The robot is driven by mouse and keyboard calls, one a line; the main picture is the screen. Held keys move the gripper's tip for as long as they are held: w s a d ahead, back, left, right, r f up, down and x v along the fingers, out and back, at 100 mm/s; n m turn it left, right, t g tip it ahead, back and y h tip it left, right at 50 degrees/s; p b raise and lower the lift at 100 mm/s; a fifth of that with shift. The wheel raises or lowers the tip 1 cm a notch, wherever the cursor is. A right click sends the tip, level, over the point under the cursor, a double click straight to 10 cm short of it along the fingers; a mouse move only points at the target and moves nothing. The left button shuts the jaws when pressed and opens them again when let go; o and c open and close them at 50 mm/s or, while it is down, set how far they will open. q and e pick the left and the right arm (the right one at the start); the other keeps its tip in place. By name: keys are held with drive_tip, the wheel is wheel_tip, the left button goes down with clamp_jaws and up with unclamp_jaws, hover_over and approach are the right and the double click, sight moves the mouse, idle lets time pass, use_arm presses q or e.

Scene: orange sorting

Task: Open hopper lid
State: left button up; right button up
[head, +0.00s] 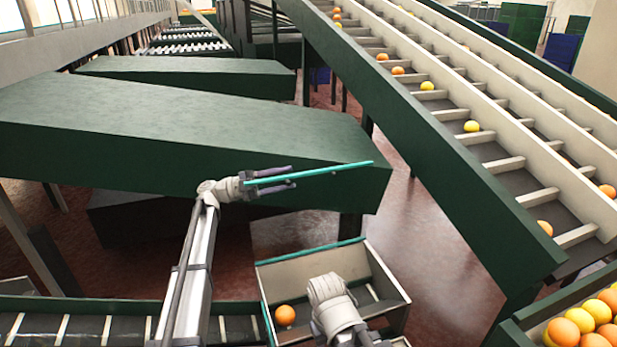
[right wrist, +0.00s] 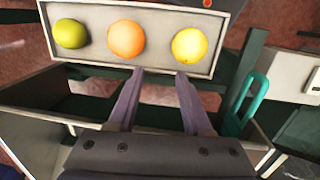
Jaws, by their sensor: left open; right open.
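My left gripper (head: 292,180) is open in the head view, in front of the large dark green housing. A thin teal bar (head: 335,169) runs between or just behind its fingers and sticks out to the right; I cannot tell if they touch. A pale open-topped box (head: 268,280) with a teal far edge stands below, with an orange (head: 285,315) inside. I cannot tell which part is the hopper lid. My right arm covers part of the box. My right gripper (right wrist: 160,73) is open and empty in the right wrist view, its tips just below a pale panel. A teal handle (right wrist: 252,97) is to its right.
The pale panel (right wrist: 88,13) shows a green, an orange and a yellow fruit. A sloping conveyor (head: 470,150) carrying scattered fruit fills the right of the head view. A bin of oranges (head: 594,320) is at the lower right. Dark green housings (head: 150,130) stand at left.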

sight(309, 174)
use_arm(q)
drive_tip(key=p+x, duration=0.1)
drive_tip(key=x, duration=0.6)
drive_tip(key=shift+d, duration=0.1)
drive_tip(key=shift+c, duration=0.4)
clamp_jaws()
idle(0.9)
